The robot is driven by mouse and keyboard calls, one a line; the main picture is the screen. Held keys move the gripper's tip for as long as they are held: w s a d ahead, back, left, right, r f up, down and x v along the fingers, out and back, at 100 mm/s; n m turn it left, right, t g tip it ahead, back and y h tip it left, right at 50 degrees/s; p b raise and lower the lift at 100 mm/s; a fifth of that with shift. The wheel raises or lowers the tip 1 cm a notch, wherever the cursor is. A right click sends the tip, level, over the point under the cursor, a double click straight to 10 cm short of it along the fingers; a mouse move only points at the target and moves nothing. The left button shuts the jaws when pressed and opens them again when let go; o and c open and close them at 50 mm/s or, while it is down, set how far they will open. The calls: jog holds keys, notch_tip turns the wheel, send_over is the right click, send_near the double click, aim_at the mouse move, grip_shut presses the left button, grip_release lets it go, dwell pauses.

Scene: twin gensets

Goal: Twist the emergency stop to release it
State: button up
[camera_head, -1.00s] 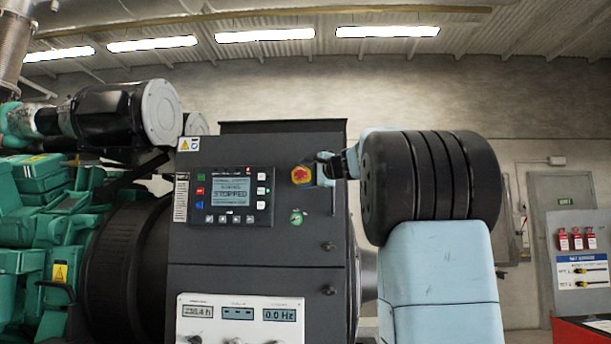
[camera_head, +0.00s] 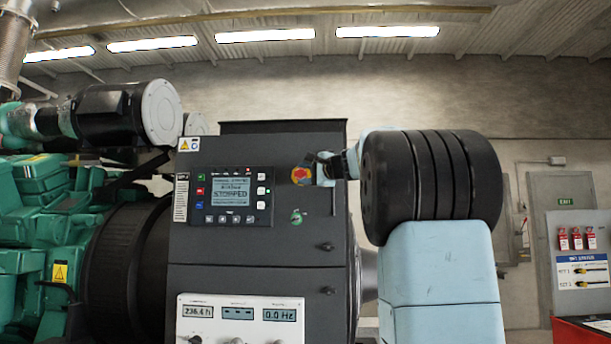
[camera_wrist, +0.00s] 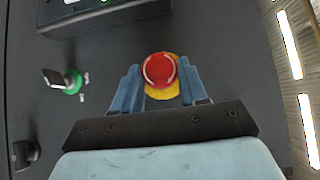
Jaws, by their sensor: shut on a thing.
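The emergency stop (camera_wrist: 159,69) is a red round button on a yellow surround, seen in the wrist view between my fingers. In the head view the emergency stop (camera_head: 301,175) sits on the dark control cabinet, right of the display panel. My gripper (camera_wrist: 160,84) is shut on the red button, with one blue finger on each side of it. In the head view my gripper (camera_head: 318,170) reaches the button from the right and covers part of it.
A green key switch (camera_wrist: 73,81) with a key lies left of the button in the wrist view. The display panel (camera_head: 232,196) is left of the button and reads STOPPED. A meter panel (camera_head: 240,318) juts out below. A dark latch (camera_wrist: 25,154) is at lower left.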

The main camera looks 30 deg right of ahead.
jog(key=shift+f, duration=0.2)
jog(key=m+t, duration=0.2)
jog(key=m, duration=0.1)
jog(key=shift+w+f+t, duration=0.1)
jog(key=shift+f+t, duration=0.3)
jog(key=shift+a+f+m+t+h, duration=0.15)
jog(key=shift+m+t+h, duration=0.65)
jog(key=shift+m+t, duration=0.85)
jog(key=shift+m+g, duration=0.25)
jog(key=shift+m, duration=0.4)
jog(key=o, duration=0.8)
jog(key=shift+w, duration=0.15)
jog(key=shift+c, duration=0.2)
jog(key=o, duration=0.3)
jog(key=v, duration=1.4)
